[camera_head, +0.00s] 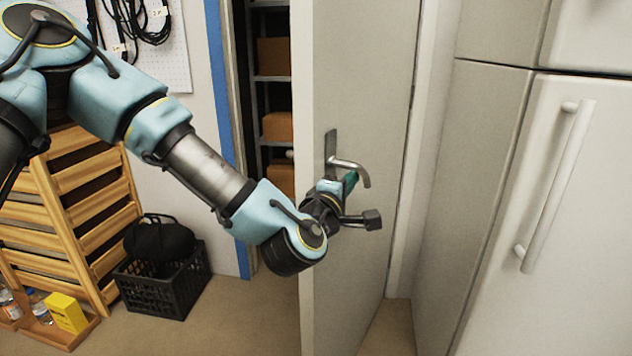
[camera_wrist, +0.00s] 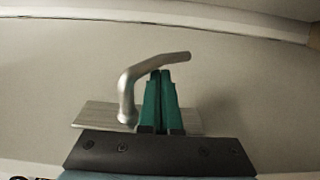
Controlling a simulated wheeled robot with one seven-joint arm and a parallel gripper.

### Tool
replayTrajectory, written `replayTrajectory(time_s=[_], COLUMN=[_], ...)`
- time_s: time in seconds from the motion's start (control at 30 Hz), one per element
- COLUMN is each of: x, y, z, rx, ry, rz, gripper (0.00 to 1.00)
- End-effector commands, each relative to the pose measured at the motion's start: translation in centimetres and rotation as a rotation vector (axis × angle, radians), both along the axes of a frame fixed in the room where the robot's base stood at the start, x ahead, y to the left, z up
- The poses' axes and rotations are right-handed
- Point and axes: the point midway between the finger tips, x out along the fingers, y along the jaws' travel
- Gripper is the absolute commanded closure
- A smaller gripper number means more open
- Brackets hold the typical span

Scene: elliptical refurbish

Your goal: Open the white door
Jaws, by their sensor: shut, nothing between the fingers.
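The white door (camera_head: 358,262) stands partly open in the head view, with a gap at its left edge onto a dark room with shelves. Its metal lever handle (camera_head: 350,166) sits on a plate near the left edge; the handle also shows in the wrist view (camera_wrist: 134,84). My gripper (camera_head: 349,181) is at the handle, just below the lever in the head view. In the wrist view its two green fingers (camera_wrist: 165,88) are closed together beside the lever, with nothing between them. I cannot tell whether they touch the handle.
A white cabinet or fridge with a long handle (camera_head: 556,186) stands at the right. A black crate (camera_head: 160,290) and a wooden rack (camera_head: 92,205) stand at the left by the wall. Boxes sit on shelves (camera_head: 272,78) behind the door. Some floor is clear in front.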

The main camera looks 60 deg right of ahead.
Motion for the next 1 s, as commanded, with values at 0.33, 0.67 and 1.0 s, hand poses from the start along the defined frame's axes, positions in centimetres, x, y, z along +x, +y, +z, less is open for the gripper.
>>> replayTrajectory(time_s=[0.33, 0.67, 1.0], x=[-7.3, -9.3, -9.4], y=[-1.6, -2.3, -2.3], z=[-0.2, 0.0, 0.0], rx=[-0.002, -0.001, -0.001], ry=[0.003, 0.002, 0.002], rz=[0.106, 0.147, 0.148], gripper=[1.00, 1.00, 1.00])
